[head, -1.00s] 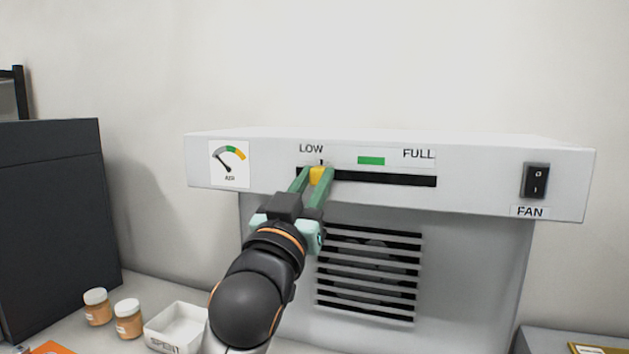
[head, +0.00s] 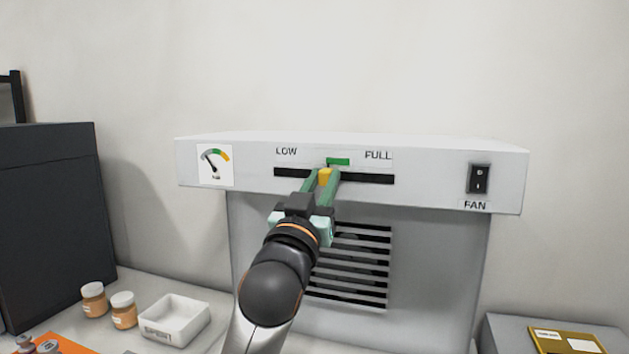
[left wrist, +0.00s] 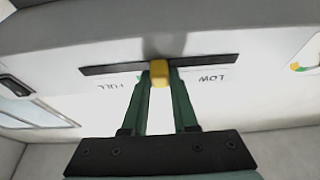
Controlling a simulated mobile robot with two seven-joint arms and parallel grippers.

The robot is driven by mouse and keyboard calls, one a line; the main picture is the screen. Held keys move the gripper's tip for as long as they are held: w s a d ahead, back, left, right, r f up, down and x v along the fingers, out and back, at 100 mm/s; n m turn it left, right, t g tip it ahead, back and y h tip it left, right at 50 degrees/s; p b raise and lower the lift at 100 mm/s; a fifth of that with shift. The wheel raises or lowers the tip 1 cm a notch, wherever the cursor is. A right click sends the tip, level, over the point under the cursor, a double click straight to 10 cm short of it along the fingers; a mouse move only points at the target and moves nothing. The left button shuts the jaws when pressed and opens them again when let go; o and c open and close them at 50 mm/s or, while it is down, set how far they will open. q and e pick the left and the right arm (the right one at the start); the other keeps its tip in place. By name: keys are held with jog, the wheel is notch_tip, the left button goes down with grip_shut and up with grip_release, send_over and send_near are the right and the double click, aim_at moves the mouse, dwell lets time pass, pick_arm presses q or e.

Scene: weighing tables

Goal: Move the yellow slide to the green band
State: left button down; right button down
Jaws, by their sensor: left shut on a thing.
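The yellow slide (head: 324,177) sits in the black slot (head: 370,179) on the front of the white hood, between LOW and FULL. The green band (head: 339,162) is just above the slot. The slide is under the band's left end, with most of the band to its right. My left gripper (head: 323,179) is shut on the slide, one finger on each side. The left wrist view shows the slide (left wrist: 159,73) between the fingertips, with the lettering upside down and the band mostly hidden. My right gripper is not in view.
A dial marked AIR (head: 214,165) is on the left of the panel and a FAN switch (head: 479,179) on the right. Slatted vents (head: 350,265) lie below. Two jars (head: 123,310) and a white tray (head: 176,320) stand at lower left. The slot right of the slide is clear.

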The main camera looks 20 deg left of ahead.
pick_arm(q)
jog(key=shift+d+r, duration=0.1)
jog(key=shift+d, duration=0.7)
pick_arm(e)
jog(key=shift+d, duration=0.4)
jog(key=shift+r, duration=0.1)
pick_arm(q)
jog(key=c, duration=0.7)
grip_release()
jog(key=shift+a+f, duration=0.1)
jog(key=shift+f, duration=0.1)
